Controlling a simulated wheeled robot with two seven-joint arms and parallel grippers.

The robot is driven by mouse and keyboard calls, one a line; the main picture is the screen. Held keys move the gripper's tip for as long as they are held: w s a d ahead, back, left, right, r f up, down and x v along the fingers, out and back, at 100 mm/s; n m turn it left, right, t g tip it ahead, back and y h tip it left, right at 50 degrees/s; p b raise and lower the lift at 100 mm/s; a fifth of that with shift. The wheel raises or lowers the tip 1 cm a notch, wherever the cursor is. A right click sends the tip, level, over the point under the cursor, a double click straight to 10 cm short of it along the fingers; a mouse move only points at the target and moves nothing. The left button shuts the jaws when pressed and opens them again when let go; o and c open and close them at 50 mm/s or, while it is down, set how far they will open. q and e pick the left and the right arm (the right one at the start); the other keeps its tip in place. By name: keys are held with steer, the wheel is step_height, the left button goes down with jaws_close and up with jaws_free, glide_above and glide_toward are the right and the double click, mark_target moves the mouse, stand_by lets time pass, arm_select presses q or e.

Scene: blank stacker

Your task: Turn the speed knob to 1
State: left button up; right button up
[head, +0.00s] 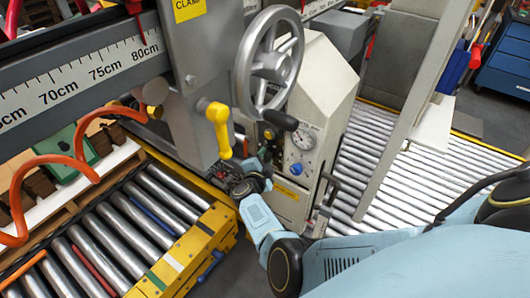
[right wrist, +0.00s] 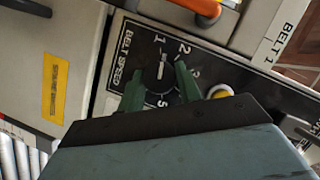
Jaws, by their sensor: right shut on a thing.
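The speed knob (right wrist: 162,72) is a dark dial with a white line, on a black "BELT SPEED" plate (right wrist: 122,62) in the right wrist view. The numbers 1, 2, 3 and 5 show around it. The white line points up toward the 1. My right gripper (right wrist: 158,80) has a green finger on each side of the knob and is shut on it. In the head view my right gripper (head: 243,181) is at the front of the grey machine, and the knob is hidden there. My left gripper is not in view.
A yellow lever (head: 219,128) and a handwheel (head: 270,62) with a black handle sit just above my right gripper. A yellow button (right wrist: 220,91) is right of the dial. Roller conveyors lie left (head: 128,222) and right (head: 385,168). An orange hose (head: 45,165) hangs left.

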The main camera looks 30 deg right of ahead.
steer(key=shift+n+g+p, duration=0.5)
steer(key=shift+n+p, duration=0.1)
steer(key=shift+n, duration=0.3)
steer(key=o, duration=1)
